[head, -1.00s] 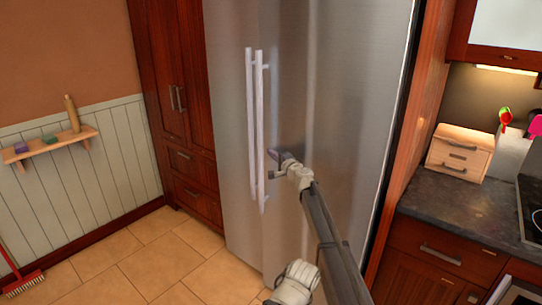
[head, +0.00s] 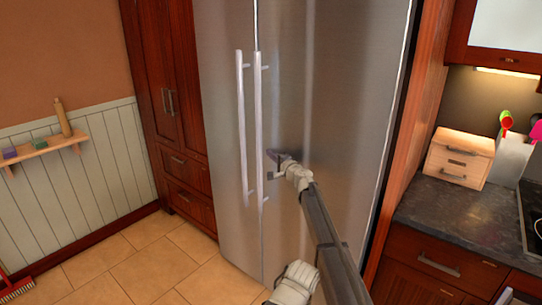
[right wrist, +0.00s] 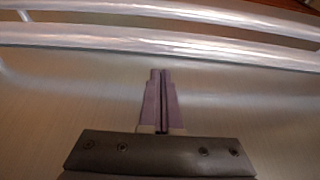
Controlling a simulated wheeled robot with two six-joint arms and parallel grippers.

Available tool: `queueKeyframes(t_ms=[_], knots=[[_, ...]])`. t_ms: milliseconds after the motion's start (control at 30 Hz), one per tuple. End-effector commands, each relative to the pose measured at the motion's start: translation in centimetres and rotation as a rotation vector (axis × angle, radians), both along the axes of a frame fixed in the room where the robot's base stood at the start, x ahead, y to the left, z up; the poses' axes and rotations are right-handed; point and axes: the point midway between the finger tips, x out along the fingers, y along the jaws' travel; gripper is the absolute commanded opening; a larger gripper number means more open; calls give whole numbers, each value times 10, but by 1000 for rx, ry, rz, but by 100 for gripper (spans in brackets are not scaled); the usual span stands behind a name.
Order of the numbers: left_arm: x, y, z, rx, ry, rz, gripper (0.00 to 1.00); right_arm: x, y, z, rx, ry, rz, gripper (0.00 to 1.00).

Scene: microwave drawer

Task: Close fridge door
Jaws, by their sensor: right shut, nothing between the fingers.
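The tall steel fridge has a left door (head: 222,120) and a right door (head: 330,90), each with a long vertical bar handle by the middle seam. The left handle (head: 241,125) and right handle (head: 258,125) stand close together. The right door looks about level with the left one; I cannot tell whether a small gap remains. My right gripper (head: 279,158) is at the right door, just right of its handle. The right wrist view shows its fingers (right wrist: 160,75) shut and empty, pointing toward the handles; whether they touch the steel is unclear. My left gripper is out of view.
Tall wooden cabinets (head: 165,80) stand left of the fridge. A dark counter (head: 450,220) with a small wooden drawer box (head: 459,157) is at right. The tiled floor (head: 140,265) in front is clear. A wall shelf (head: 45,146) hangs at far left.

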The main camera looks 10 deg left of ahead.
Motion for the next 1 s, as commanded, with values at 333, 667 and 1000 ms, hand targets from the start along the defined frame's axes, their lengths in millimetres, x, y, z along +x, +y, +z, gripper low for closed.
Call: queueKeyframes(t_ms=[333,667,1000], knots=[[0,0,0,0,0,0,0,-11,-10,0,0,0,0,0],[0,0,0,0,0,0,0,-50,-45,0,0,0,-1,0],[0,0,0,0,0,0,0,-75,-61,-6,-52,-13,25,0]])
